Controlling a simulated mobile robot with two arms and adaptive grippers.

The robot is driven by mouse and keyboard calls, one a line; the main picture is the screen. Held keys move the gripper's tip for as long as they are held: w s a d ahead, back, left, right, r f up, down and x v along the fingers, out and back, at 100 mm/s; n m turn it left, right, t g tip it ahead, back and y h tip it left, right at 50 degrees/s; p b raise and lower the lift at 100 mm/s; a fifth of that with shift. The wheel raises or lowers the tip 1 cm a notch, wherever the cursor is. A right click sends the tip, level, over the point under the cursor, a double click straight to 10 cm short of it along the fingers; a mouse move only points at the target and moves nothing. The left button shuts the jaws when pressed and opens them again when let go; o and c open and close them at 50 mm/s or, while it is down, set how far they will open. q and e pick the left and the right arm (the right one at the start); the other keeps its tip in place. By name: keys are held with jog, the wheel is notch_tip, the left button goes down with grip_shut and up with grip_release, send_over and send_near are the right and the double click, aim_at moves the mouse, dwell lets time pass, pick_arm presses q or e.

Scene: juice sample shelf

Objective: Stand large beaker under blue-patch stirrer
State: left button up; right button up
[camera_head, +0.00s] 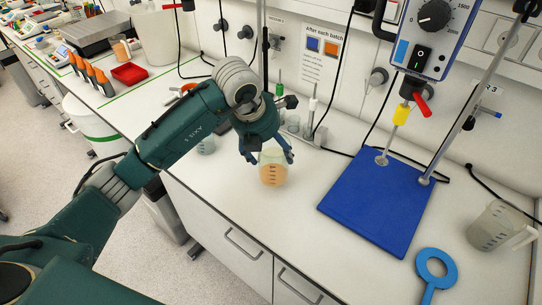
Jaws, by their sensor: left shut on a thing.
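The beaker (273,172) holds orange liquid and is upright at the front of the white bench. My left gripper (268,152) is shut on it from above and behind, its fingers at the rim and sides. I cannot tell if its bottom touches the bench. The stirrer (428,40) at the upper right has a dial, a black switch and a blue patch (401,51). The plate is empty. My right gripper is out of view.
A grey-tinted jug (497,228) stands at the right. A blue ring tool (436,268) lies in front of it. A slanted metal rod (466,105) rises from the plate's right side. A small beaker (205,144) stands left of my gripper. Bench between beaker and plate is clear.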

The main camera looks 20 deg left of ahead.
pick_arm(q)
jog(key=shift+f, duration=0.4)
notch_tip(320, 180, down, 3)
jog(key=shift+p, duration=0.55)
jog(key=shift+f, duration=0.3)
jog(key=o, duration=2)
jog(key=shift+c, duration=0.2)
jog(key=shift+r, duration=0.2)
jog(key=shift+s+r, duration=0.1)
jog(key=shift+r, duration=0.15)
jog(key=b+v, duration=0.3)
jog(key=v, duration=0.8)
